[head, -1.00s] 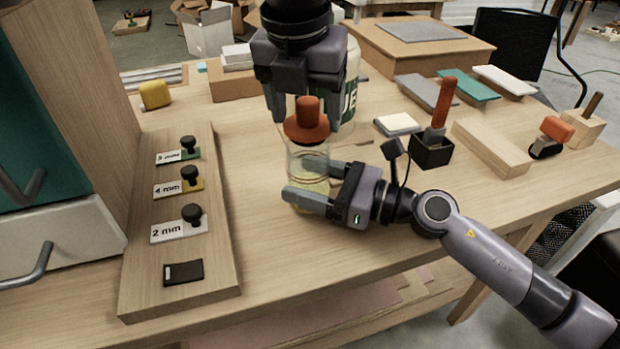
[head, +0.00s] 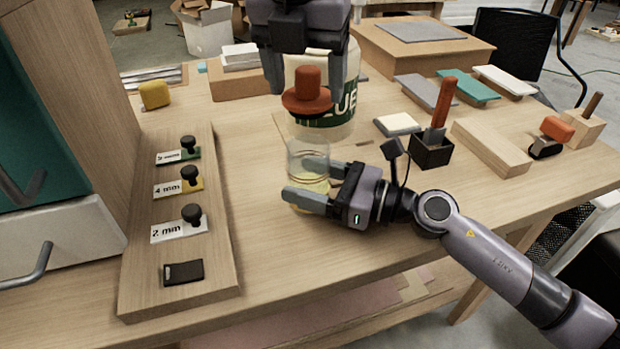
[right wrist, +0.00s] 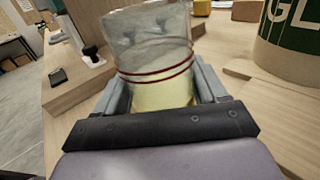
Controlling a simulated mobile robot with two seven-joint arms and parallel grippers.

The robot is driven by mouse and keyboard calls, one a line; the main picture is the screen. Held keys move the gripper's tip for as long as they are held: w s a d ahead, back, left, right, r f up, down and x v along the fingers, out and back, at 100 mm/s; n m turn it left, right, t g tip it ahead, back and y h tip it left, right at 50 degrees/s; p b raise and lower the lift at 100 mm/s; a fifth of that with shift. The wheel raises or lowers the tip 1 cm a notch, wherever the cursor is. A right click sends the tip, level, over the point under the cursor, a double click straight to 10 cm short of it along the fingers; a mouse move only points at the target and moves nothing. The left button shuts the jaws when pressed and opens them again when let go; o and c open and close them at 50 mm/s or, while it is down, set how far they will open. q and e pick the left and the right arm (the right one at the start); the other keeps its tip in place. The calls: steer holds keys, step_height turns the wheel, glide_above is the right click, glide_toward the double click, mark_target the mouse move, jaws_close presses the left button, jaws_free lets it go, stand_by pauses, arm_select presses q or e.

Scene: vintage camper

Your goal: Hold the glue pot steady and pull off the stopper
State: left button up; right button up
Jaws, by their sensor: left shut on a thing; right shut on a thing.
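The glue pot (head: 308,158) is a clear glass jar with pale yellow glue low inside, standing upright on the bench. My right gripper (head: 298,180) is shut around its lower body from the right. In the right wrist view, the pot (right wrist: 155,45) sits between both fingers, with dark red lines around it and an open top end. The stopper (head: 308,98), orange-red with a knob and wide brim, hangs above the pot, clear of its mouth. My left gripper (head: 306,84) is shut on the stopper from above, its fingers either side of the knob.
A large white glue container with green label (head: 335,110) stands close behind the stopper. A wooden board with labelled black-knobbed pieces (head: 180,240) lies left. A black holder (head: 431,152) with a red-handled tool and a wood block (head: 490,148) are right. The front bench is clear.

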steer(key=o, duration=1.2)
steer(key=shift+o, duration=0.2)
steer(key=shift+d, duration=0.1)
steer(key=v, duration=1.1)
steer(key=shift+s+d, duration=0.2)
steer(key=shift+d, duration=0.15)
steer(key=shift+d, duration=0.15)
